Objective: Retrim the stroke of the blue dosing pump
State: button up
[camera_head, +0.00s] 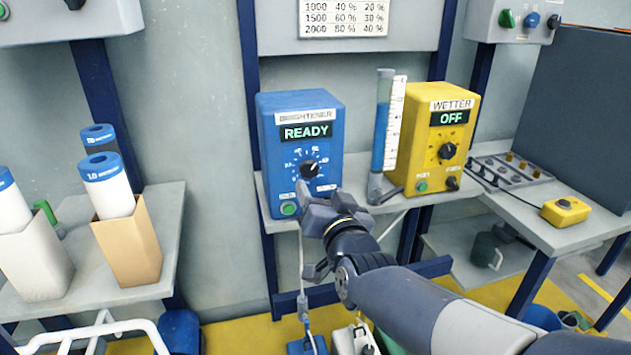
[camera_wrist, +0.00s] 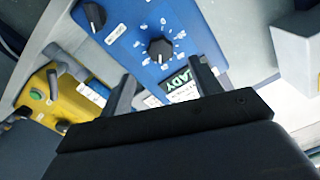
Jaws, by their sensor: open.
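The blue dosing pump (camera_head: 270,160), labelled BRIGHTENER, stands on the shelf with its display (camera_head: 306,132) reading READY. Its round black stroke knob (camera_head: 309,169) sits in a ring of white marks, and a green button (camera_head: 289,209) is at lower left. My gripper (camera_head: 318,203) is in front of the pump's lower face and hides part of it. In the wrist view, my gripper (camera_wrist: 163,82) is open and empty, its fingers apart. The stroke knob (camera_wrist: 160,51) shows just beyond the fingertips, and a second black knob (camera_wrist: 95,15) is at upper left.
A yellow pump (camera_head: 417,155), labelled WETTER and showing OFF, stands to the right. A graduated cylinder (camera_head: 382,130) of blue liquid stands between the pumps. A chart (camera_head: 343,15) hangs above.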

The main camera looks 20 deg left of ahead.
aim_at(310, 172)
jog(key=shift+v, duration=1.95)
jog(key=shift+a, duration=0.1)
jog(key=x, duration=1)
jog(key=shift+w, duration=0.4)
